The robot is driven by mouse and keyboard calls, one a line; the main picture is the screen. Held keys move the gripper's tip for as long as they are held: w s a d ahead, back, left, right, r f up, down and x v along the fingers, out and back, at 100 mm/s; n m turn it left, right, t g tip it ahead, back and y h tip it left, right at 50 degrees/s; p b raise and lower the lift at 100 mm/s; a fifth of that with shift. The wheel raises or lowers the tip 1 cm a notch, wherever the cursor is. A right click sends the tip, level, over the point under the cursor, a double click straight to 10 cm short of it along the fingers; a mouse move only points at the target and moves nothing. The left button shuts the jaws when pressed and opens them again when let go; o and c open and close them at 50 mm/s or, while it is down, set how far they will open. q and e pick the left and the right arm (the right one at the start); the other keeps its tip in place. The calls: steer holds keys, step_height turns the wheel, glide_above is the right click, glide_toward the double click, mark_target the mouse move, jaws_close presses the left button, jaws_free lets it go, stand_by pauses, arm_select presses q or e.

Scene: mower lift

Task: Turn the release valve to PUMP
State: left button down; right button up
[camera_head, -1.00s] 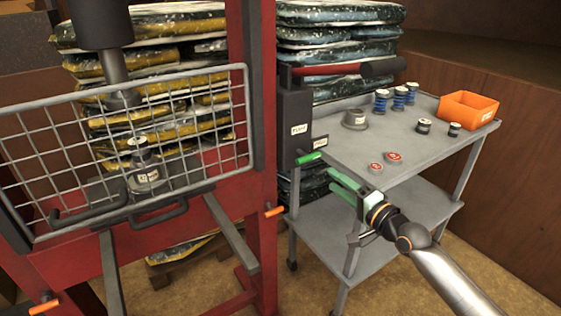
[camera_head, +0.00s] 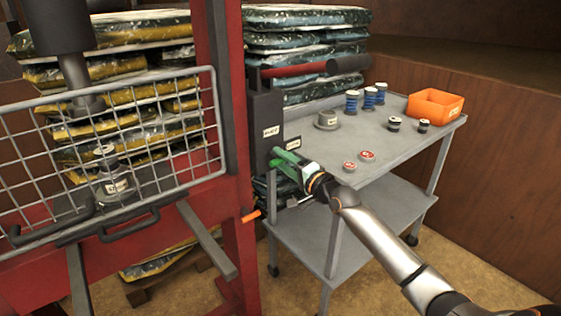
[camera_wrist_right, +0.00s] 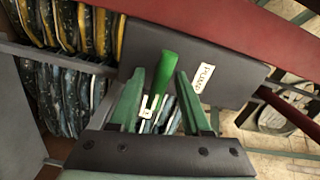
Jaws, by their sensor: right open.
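The release valve's green handle (camera_wrist_right: 166,72) shows in the right wrist view, sticking out by the dark pump box (camera_wrist_right: 190,75). In that view my right gripper (camera_wrist_right: 160,75) is open, with one finger on each side of the handle; I cannot tell whether they touch it. A white PUMP label (camera_wrist_right: 204,77) is on the box, right of the handle. In the head view my right gripper (camera_head: 284,157) is at the lower front of the pump box (camera_head: 262,108) and largely hides the handle. My left gripper is not in view.
The red press frame (camera_head: 237,200) with its wire guard (camera_head: 170,140) stands left of the box. A grey cart (camera_head: 385,140) on the right carries spools, small red-topped items and an orange bin (camera_head: 435,104). A red lever (camera_head: 297,70) extends above the box.

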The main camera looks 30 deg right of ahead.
steer(key=shift+w, duration=0.55)
steer(key=shift+c, duration=0.4)
jaws_close()
